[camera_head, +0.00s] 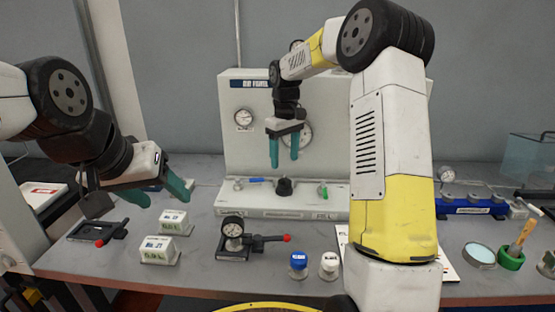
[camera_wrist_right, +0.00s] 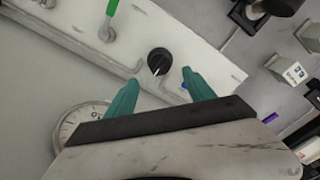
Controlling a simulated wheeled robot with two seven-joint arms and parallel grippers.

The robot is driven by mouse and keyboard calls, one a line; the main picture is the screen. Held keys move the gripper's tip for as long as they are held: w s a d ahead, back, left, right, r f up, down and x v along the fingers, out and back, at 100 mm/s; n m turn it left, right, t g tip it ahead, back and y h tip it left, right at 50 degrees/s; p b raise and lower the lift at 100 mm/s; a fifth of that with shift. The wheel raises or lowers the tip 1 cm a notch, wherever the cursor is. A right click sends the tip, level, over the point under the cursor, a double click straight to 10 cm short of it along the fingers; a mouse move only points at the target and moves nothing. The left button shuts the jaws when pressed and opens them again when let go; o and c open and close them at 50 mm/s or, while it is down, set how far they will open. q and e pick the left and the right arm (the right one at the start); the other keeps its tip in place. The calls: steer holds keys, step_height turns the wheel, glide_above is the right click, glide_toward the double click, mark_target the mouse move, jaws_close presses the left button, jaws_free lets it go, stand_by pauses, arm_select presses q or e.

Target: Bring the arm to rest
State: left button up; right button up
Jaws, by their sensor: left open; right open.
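My right gripper (camera_head: 284,163) hangs in front of the upright white panel (camera_head: 245,160), its teal fingers pointing down, apart, with nothing between them. In the head view its tips sit just above a black knob (camera_head: 284,186) on the panel's lower ledge. In the right wrist view, the right gripper (camera_wrist_right: 165,82) shows its open fingers with the black knob (camera_wrist_right: 158,61) beyond them; I see no contact. My left gripper (camera_head: 167,199) is open and empty at the left, above the table near the white labelled blocks (camera_head: 173,222).
A blue lever (camera_head: 256,180) and a green lever (camera_head: 322,190) flank the knob. A gauge with a red-tipped handle (camera_head: 233,236), a blue-capped jar (camera_head: 298,265) and a white-capped jar (camera_head: 329,265) stand in front. A blue fixture (camera_head: 470,205) and a green holder (camera_head: 511,258) are right.

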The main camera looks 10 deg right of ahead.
steer(key=s+d+r+m+t, duration=0.1)
steer(key=s+r, duration=0.3)
steer(key=s, duration=0.4)
steer(key=s+r+m+t+y, duration=0.1)
steer(key=s+r+m+t, duration=0.1)
steer(key=s+r, duration=0.35)
steer(key=s+d+r+m+t, duration=0.1)
steer(key=s+r, duration=0.1)
steer(key=s, duration=0.7)
steer(key=s+f+m+t+y, duration=0.1)
steer(key=s+f+m+t, duration=0.1)
steer(key=s, duration=0.6)
steer(key=shift+a, duration=0.35)
stand_by(1.1)
